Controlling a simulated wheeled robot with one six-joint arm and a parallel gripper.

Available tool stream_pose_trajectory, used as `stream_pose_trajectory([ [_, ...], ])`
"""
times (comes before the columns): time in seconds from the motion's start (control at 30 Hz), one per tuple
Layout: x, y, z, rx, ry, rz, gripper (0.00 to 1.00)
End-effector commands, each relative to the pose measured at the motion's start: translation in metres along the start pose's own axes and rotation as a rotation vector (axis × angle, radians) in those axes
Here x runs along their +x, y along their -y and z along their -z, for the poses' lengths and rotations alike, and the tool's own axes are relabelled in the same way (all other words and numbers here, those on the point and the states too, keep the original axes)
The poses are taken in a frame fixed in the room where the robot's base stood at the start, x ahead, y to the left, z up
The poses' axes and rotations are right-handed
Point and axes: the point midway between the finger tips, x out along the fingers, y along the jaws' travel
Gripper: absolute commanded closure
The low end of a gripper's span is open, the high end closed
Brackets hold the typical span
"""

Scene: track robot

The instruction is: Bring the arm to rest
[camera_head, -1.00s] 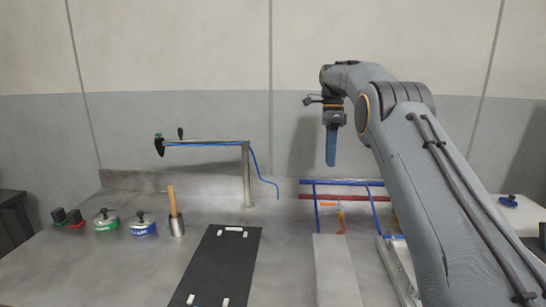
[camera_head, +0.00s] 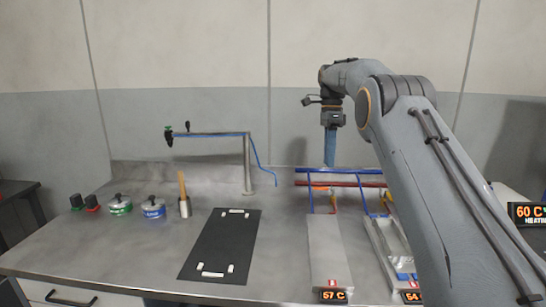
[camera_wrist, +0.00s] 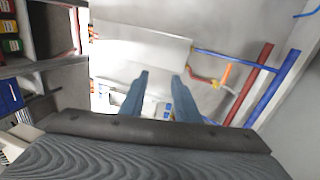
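My arm is raised and bent in the head view, with its heavy link running down the right side. My gripper (camera_head: 330,148) hangs from the wrist, pointing down, above the back of the bench near the blue and red pipes. In the wrist view my gripper (camera_wrist: 159,85) shows two blue fingers with a clear gap between them. Nothing is held in that gap.
A steel bench (camera_head: 120,250) carries a black mat (camera_head: 222,245), a grey plate (camera_head: 330,250), a metal tray (camera_head: 385,245), two lidded pots (camera_head: 152,208) (camera_head: 120,206) and a pipe stand (camera_head: 246,165). Blue pipes (camera_head: 340,170) and red pipes (camera_head: 345,184) lie close to my gripper.

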Motion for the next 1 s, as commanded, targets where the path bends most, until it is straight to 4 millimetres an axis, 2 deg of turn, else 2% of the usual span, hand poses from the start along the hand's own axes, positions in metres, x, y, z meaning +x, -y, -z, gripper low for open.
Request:
stream_pose_trajectory([
  [0.37, 0.022, -0.011, 0.001, -0.168, -0.002, 0.019, 0.71],
  [0.57, 0.045, -0.029, 0.004, -0.325, -0.006, 0.039, 0.71],
  [0.77, 0.088, -0.07, 0.007, -0.579, -0.022, 0.071, 0.71],
  [1.0, 0.153, -0.142, 0.011, -0.902, -0.054, 0.107, 0.71],
])
